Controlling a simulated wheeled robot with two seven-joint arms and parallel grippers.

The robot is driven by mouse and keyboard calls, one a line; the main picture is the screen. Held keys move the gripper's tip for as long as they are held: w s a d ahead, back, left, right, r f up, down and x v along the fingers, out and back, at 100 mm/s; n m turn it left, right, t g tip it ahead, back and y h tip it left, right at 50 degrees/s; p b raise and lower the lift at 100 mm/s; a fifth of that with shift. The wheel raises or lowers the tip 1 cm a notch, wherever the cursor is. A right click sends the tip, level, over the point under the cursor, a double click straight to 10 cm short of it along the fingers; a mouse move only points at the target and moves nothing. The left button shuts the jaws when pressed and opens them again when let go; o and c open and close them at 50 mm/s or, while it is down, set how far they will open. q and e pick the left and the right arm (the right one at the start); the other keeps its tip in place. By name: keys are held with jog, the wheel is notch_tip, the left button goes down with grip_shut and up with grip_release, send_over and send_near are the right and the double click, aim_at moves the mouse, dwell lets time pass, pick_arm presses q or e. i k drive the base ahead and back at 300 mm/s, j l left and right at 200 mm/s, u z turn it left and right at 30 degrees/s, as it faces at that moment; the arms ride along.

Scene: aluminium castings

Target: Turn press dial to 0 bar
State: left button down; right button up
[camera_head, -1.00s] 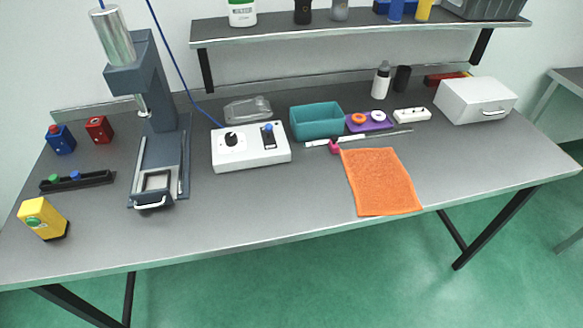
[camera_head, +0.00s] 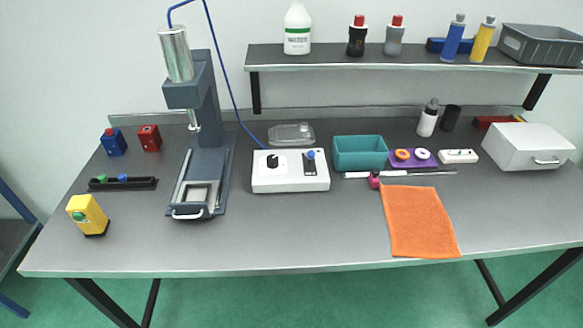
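The press dial is a black round knob (camera_head: 273,161) on the left part of the top of a white control box (camera_head: 291,184). Its scale is too small to read, so I cannot tell the set value. A lever with a blue tip (camera_head: 310,156) stands on the right part of the same box. A blue hose runs from the box up to the silver cylinder (camera_head: 177,54) of the dark press (camera_head: 206,98), which stands to the left of the box. Neither of my grippers shows in the head view.
A clear lidded case (camera_head: 291,133) lies behind the box, and a teal bin (camera_head: 360,153) stands to its right. An orange cloth (camera_head: 420,222) lies at front right. A yellow block with a green button (camera_head: 87,214) stands at front left. The bench in front of the box is clear.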

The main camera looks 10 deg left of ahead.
aim_at(272, 162)
jog(key=j, duration=0.45)
jog(key=i+j+u, duration=0.1)
jog(key=j, duration=0.35)
jog(key=i+j, duration=0.1)
jog(key=j, duration=0.35)
jog(key=u, duration=0.05)
